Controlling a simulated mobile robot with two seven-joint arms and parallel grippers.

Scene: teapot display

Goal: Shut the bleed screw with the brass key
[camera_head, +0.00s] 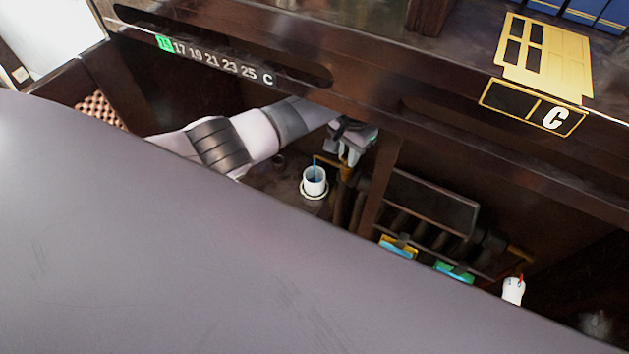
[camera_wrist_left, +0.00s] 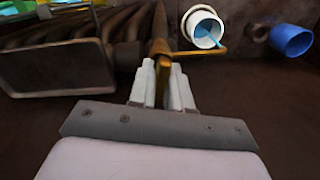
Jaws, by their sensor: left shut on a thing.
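My left gripper (camera_head: 350,158) reaches in under the dark shelf from the left. In the left wrist view its pale fingers (camera_wrist_left: 162,88) are shut on a narrow brass piece, the brass key (camera_wrist_left: 161,72). The key stands against a brass fitting with a thin brass spout (camera_wrist_left: 200,52) running off to the right. The bleed screw cannot be told apart from this brass work. A white cup (camera_head: 313,182) stands beside the fitting, with a thin blue stream or blue liquid at its mouth; it also shows in the left wrist view (camera_wrist_left: 203,27). My right gripper is out of view.
A dark radiator-like ribbed block (camera_wrist_left: 60,65) stands close beside the gripper. A blue cup (camera_wrist_left: 290,40) lies past the white one. The shelf edge (camera_head: 225,75) hangs over the arm. A white object (camera_head: 513,290) stands at the lower right.

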